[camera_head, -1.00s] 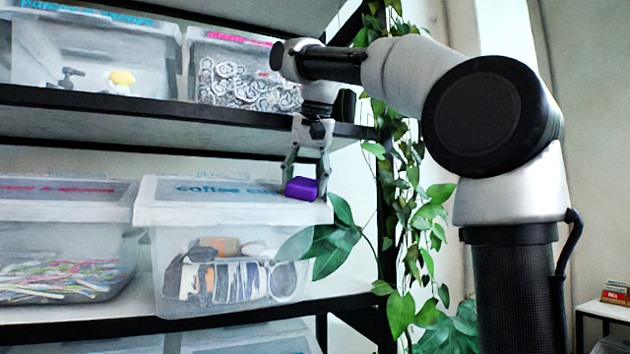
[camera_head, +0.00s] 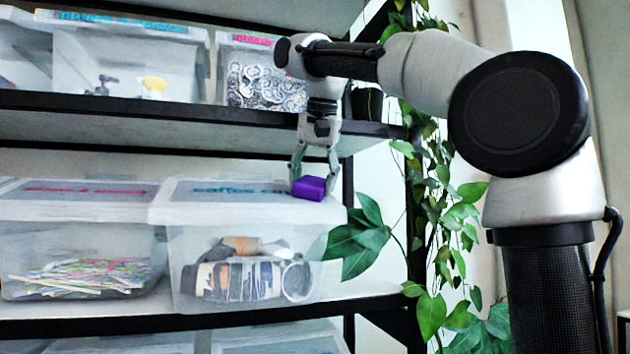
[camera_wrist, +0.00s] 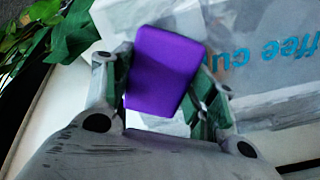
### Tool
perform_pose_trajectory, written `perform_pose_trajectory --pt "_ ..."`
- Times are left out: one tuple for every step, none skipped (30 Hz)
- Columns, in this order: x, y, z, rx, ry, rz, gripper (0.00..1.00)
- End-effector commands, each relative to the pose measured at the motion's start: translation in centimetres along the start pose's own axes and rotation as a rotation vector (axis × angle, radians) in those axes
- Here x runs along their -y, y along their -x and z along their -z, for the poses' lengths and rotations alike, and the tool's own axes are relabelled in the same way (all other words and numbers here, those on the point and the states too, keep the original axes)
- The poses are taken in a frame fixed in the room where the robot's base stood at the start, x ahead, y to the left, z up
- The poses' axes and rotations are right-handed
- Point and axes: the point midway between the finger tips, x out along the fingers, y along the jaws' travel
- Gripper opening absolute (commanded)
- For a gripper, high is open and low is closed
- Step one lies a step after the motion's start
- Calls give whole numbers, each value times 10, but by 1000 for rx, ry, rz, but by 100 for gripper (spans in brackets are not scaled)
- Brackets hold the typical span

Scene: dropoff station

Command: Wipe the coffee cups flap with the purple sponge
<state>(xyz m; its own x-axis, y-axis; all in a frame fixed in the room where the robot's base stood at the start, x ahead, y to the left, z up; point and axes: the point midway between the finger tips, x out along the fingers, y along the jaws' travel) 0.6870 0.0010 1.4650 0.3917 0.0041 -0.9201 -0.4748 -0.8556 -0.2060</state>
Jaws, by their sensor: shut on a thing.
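The purple sponge (camera_head: 309,188) is held between the fingers of my gripper (camera_head: 315,178), at the right end of the coffee cups lid. In the wrist view the sponge (camera_wrist: 162,70) sits between both fingers of my gripper (camera_wrist: 165,95). The coffee cups flap (camera_head: 225,194) is the pale lid of a clear bin (camera_head: 185,240), with blue lettering partly hidden behind the sponge and gripper. The lettering also shows on the flap (camera_wrist: 265,85) in the wrist view. The sponge is at or just above the lid; I cannot tell if it touches.
A bin of colourful sticks (camera_head: 80,235) stands to the left. The upper shelf (camera_head: 160,120) runs close above the lids and holds more bins. Plant leaves (camera_head: 358,240) hang just right of the coffee cups bin, near the black shelf post.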

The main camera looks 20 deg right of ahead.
Motion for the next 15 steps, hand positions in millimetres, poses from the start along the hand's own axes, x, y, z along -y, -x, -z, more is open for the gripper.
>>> perform_pose_trajectory --pt "0 2 0 -1 0 1 38" --pt "0 5 0 -2 0 2 38" --pt "1 8 1 -2 0 2 38" --pt "1 11 1 -2 0 2 38" --pt "1 15 1 -2 0 2 38" --pt "1 19 1 -3 0 3 38" --pt "1 23 1 -2 0 2 38" --pt "1 26 0 -2 0 2 38" --pt "1 30 0 -2 0 3 38" --pt "1 34 0 -2 0 2 38" --pt "1 37 1 -3 0 2 38" --pt "1 42 1 -3 0 2 38" --pt "1 45 1 -3 0 2 38" --pt "1 48 1 -3 0 3 38" --pt "1 52 1 -3 0 2 38"
